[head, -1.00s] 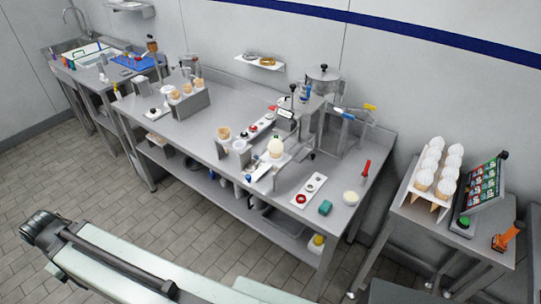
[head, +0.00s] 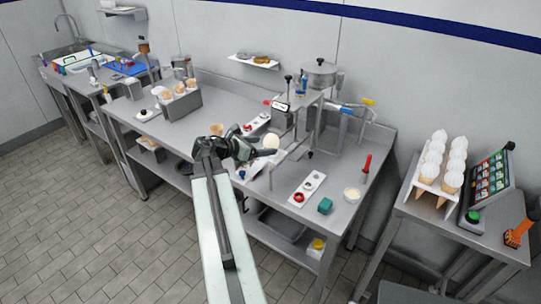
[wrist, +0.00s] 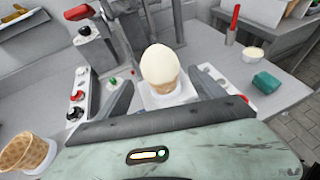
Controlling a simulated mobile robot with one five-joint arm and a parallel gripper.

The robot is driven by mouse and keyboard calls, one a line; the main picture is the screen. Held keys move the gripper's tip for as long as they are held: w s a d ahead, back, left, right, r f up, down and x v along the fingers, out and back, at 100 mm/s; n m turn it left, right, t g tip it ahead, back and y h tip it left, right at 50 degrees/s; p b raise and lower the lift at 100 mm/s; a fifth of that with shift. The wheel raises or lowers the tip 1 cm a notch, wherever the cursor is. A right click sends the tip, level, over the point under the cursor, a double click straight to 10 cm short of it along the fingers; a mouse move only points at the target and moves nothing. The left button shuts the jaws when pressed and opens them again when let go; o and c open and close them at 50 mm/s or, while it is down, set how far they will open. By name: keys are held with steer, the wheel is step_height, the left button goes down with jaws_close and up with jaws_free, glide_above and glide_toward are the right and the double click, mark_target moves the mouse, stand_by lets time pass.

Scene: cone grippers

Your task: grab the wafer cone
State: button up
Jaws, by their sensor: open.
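A wafer cone with a smooth pale cream top (wrist: 160,66) stands upright in a white holder (wrist: 168,100) in the wrist view. Its tan wafer (wrist: 166,89) shows below the cream. My gripper (wrist: 163,92) is open, with one dark finger on each side of this cone and visible gaps between. In the head view, the cream top (head: 271,142) shows just beyond my gripper (head: 262,147), which hides the holder. An empty wafer cone (wrist: 22,152) stands at the lower left in the wrist view. It shows partly behind my arm in the head view (head: 216,129).
A button panel with a red knob (head: 299,197), a teal block (head: 325,206) and a cream-filled tub (head: 351,194) sit right of my gripper. A metal machine (head: 297,110) stands behind. More cones fill a metal rack (head: 182,106) at left and a stand (head: 430,195) at right.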

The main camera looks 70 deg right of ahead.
mark_target(277, 144)
steer(key=shift+b+x, duration=0.4)
steer(key=shift+x, duration=0.7)
steer(key=shift+b+x, duration=0.8)
steer(key=shift+x, duration=1.9)
steer(key=shift+s+r, duration=0.1)
steer(key=shift+r, duration=0.05)
steer(key=c, duration=0.9)
